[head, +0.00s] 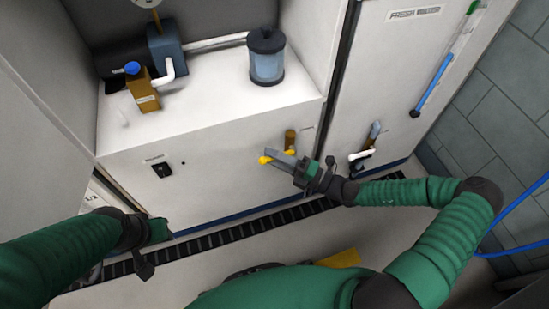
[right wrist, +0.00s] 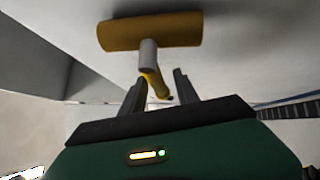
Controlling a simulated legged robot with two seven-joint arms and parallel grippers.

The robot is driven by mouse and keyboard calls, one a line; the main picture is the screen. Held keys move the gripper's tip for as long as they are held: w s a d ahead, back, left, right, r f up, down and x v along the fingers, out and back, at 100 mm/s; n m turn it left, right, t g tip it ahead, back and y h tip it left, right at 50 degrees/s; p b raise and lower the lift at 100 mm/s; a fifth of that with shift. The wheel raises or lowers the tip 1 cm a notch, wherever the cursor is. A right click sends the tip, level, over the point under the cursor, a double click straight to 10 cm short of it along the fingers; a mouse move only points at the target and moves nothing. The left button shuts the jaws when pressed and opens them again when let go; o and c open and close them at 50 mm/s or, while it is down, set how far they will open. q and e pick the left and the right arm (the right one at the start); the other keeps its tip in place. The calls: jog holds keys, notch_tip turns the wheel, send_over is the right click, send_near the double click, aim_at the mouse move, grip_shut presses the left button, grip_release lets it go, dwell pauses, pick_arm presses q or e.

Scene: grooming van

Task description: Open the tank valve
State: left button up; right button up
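A brass valve (head: 290,138) with a yellow lever (head: 265,159) sits on the front of the white cabinet. In the right wrist view the brass valve body (right wrist: 150,32) lies across the top, with a grey stem and the yellow lever (right wrist: 153,82) below it. My right gripper (head: 277,160) is at this lever. Its two fingers (right wrist: 160,88) stand apart, with the lever between them, closer to the left finger; I cannot tell whether it touches. My left gripper (head: 152,240) is low at the left, in front of the cabinet, its fingers not clear.
A second valve (head: 374,132) with a white handle is on the panel to the right, below a "FRESH" label (head: 414,14). A clear canister (head: 267,58) and a brown bottle (head: 142,90) stand on the cabinet top. A dark floor grate (head: 228,235) runs along the cabinet base.

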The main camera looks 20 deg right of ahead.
jog(key=shift+a, duration=0.1)
jog(key=shift+d+f, duration=0.1)
jog(key=shift+d, duration=0.5)
jog(key=c, duration=0.4)
jog(key=shift+c, duration=1.2)
grip_shut()
jog(key=shift+s+a, duration=0.1)
jog(key=shift+a, duration=0.15)
jog(key=shift+f, duration=0.1)
